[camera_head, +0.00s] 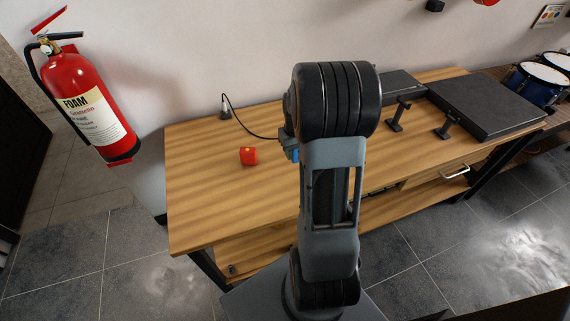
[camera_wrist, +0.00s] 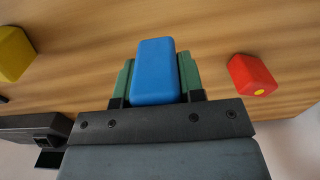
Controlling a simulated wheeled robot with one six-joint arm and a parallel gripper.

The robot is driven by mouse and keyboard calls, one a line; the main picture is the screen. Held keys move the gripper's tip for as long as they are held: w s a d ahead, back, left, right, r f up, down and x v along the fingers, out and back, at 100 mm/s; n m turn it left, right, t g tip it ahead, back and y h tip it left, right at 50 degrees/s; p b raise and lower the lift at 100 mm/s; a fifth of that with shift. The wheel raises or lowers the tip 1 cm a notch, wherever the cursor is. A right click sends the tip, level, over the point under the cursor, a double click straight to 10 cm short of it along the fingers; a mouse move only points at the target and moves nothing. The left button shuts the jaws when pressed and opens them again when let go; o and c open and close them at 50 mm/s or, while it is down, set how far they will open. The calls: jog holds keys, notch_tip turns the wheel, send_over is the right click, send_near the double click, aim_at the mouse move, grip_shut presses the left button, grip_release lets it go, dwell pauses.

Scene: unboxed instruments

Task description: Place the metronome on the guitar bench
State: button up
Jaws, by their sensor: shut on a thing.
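In the wrist view my gripper (camera_wrist: 156,68) has its green fingers shut on the sides of a blue, rounded block (camera_wrist: 155,72). I cannot tell from its shape whether this is the metronome. A small blue part also shows beside my arm in the head view (camera_head: 296,155); my arm hides the rest and most of the gripper. The wooden bench (camera_head: 205,205) stands against the wall, and its top lies behind the block in the wrist view. I cannot tell whether the block touches it.
A red block (camera_head: 248,156) with a yellow dot sits left of my arm on the bench. A yellow block (camera_wrist: 12,54) shows in the wrist view. Black stands (camera_head: 398,115) and a flat black case (camera_head: 487,105) occupy the right. The bench's left end is clear.

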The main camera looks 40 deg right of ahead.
aim_at(286, 171)
jog(key=a+f, duration=0.1)
jog(key=w+a+f, duration=0.1)
jog(key=f, duration=0.1)
jog(key=shift+w+a+f, duration=0.1)
jog(key=shift+w, duration=0.1)
jog(key=shift+w+a+f, duration=0.1)
jog(key=shift+a+f, duration=0.1)
jog(key=shift+f, duration=1.5)
jog(key=shift+f, duration=0.1)
jog(key=shift+f, duration=0.15)
jog(key=o, duration=1)
jog(key=shift+c, duration=0.2)
